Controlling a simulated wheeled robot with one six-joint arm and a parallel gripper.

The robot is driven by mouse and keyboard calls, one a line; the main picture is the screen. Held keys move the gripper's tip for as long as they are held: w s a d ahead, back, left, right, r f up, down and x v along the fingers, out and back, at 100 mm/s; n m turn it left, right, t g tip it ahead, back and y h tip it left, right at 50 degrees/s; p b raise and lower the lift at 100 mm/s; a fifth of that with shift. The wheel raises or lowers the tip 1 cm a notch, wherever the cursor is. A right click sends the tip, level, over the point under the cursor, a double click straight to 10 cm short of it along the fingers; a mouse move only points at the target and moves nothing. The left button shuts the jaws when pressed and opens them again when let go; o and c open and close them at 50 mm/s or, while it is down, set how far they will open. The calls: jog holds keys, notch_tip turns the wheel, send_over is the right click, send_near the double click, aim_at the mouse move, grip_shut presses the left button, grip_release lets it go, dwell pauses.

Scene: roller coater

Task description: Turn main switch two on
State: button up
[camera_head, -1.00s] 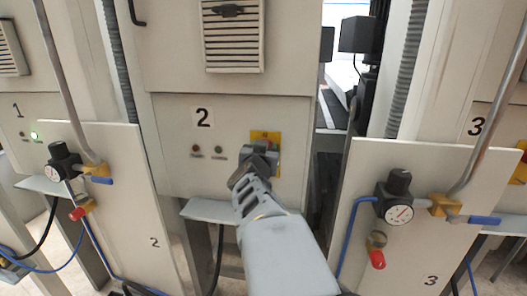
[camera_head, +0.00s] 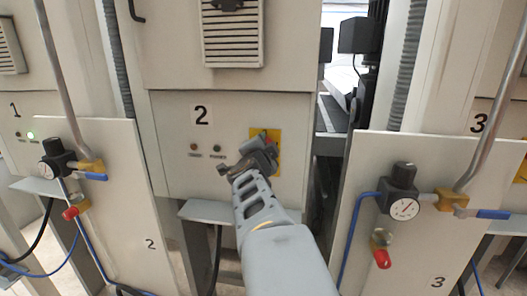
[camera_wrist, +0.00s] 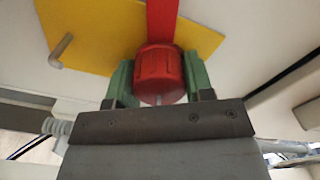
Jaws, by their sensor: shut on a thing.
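Main switch two is a red rotary knob with a red bar (camera_wrist: 160,75) on a yellow plate (camera_head: 274,170), on the cabinet panel marked 2 (camera_head: 202,115). In the wrist view the green fingers of my gripper (camera_wrist: 158,82) are on both sides of the knob and shut on it. The red bar runs upward in that view. In the head view my gripper (camera_head: 257,154) covers most of the switch; only a little red shows. The two small lamps (camera_head: 205,149) left of the plate look unlit.
A white board with a gauge (camera_head: 404,207) and valve stands right of my arm, and another with a gauge (camera_head: 50,168) stands at left. A grey ledge (camera_head: 205,211) juts out below the panel.

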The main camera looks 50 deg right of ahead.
jog(key=shift+f+m+b, duration=0.1)
jog(key=shift+m+b, duration=0.4)
jog(key=shift+m, duration=1.2)
jog(key=o, duration=0.9)
